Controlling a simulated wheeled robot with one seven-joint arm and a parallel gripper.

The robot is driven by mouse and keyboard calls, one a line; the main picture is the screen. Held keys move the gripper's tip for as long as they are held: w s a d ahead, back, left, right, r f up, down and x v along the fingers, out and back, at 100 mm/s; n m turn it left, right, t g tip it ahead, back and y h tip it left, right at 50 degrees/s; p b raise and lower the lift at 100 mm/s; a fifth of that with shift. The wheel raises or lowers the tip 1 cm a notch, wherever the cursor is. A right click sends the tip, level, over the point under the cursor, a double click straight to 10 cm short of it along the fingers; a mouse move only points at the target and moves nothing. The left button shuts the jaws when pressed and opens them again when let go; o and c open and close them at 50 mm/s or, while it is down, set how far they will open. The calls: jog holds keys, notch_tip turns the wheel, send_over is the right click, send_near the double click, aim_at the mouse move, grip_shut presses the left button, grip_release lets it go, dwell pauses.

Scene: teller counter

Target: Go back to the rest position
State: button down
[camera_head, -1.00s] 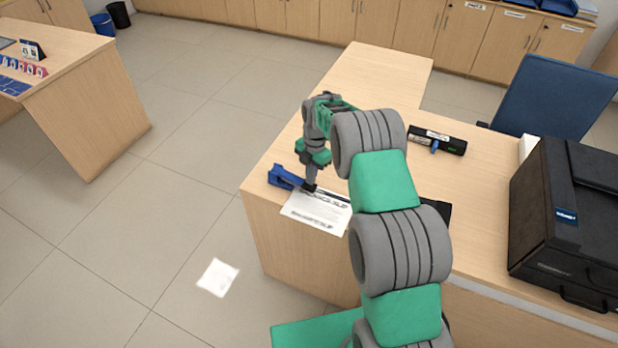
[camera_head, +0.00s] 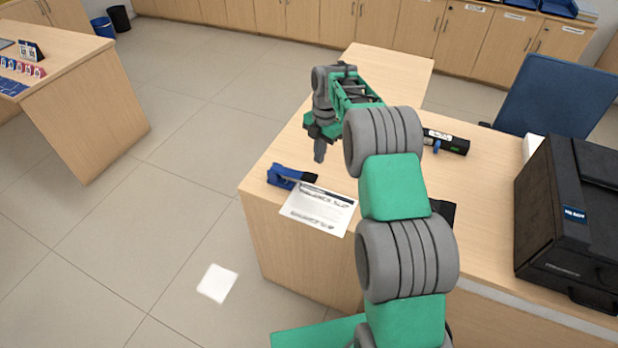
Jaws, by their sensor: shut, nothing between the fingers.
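My gripper (camera_head: 319,156) is shut and empty. It points down and hangs above the wooden counter (camera_head: 283,160), just behind a printed slip (camera_head: 318,207) and apart from it. The slip lies flat near the counter's left front edge. A blue stapler-like tool (camera_head: 284,177) with a dark end lies beside the slip's upper left, its dark end near or over the slip's back edge. My arm covers the middle of the counter.
A black device with a blue part (camera_head: 447,141) lies behind my arm. A large black machine (camera_head: 574,215) stands at the right, with a blue chair (camera_head: 556,95) behind it. A dark flat item (camera_head: 444,211) is partly hidden by my arm. A white sheet (camera_head: 217,283) shows on the floor.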

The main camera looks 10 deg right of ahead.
jog(key=shift+r, duration=0.95)
jog(key=s+a+r+m+t, duration=0.2)
jog(key=s+a+r+m, duration=0.1)
jog(key=s+r+m, duration=0.95)
jog(key=s+f+m+t+h, duration=0.1)
jog(key=s+m+t, duration=0.1)
jog(key=s+m, duration=1)
jog(key=s, duration=0.6)
jog(key=shift+d+f, duration=0.2)
jog(key=shift+f, duration=0.05)
